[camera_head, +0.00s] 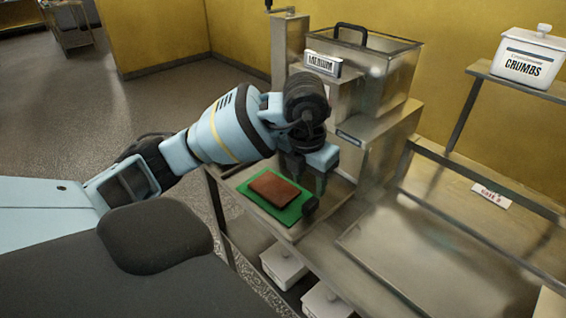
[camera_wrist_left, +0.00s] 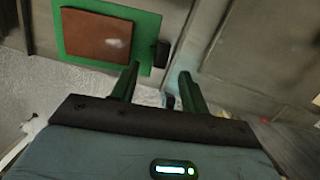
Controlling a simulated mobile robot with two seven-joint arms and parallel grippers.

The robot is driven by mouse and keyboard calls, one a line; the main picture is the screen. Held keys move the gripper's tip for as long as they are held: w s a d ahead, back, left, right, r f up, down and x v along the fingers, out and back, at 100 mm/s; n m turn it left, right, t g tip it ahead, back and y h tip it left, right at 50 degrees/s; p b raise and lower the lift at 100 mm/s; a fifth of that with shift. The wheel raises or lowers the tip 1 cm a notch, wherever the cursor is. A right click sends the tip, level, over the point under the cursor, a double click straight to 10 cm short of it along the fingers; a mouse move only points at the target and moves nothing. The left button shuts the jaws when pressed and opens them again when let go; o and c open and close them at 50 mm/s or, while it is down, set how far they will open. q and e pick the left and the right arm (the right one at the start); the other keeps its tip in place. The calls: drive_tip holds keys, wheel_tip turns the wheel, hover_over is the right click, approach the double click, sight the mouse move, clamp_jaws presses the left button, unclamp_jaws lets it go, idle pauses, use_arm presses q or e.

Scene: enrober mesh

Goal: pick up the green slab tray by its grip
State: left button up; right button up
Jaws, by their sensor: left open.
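The green slab tray (camera_head: 291,213) lies flat near the left end of the metal counter, with a brown slab (camera_head: 274,187) on it. Its dark grip (camera_head: 310,206) sticks out at the tray's right corner. In the left wrist view the tray (camera_wrist_left: 150,32), slab (camera_wrist_left: 97,36) and grip (camera_wrist_left: 161,54) show at upper left. My left gripper (camera_head: 308,188) is open and empty, close to the tray on its grip side. In the left wrist view its two green fingers (camera_wrist_left: 159,78) stand apart, with the grip just beyond them and not clearly between them. My right gripper is not in view.
A metal machine with a clear-sided hopper (camera_head: 390,75) stands right behind the tray. A raised-edge metal tray area (camera_head: 470,235) fills the right. A white crumbs tub (camera_head: 528,60) sits on a shelf. White bins (camera_head: 283,268) stand below the counter.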

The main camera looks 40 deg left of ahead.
sight(310, 203)
use_arm(q)
drive_tip(key=shift+w+d+f, duration=0.1)
drive_tip(key=shift+w+f, duration=0.05)
drive_tip(key=shift+f, duration=1.1)
drive_tip(key=shift+w+d+f, duration=0.1)
drive_tip(key=shift+w+f, duration=0.05)
drive_tip(key=shift+f, duration=1.05)
drive_tip(key=shift+w+f, duration=0.15)
drive_tip(key=shift+f, duration=1.1)
drive_tip(key=shift+c, duration=0.4)
clamp_jaws()
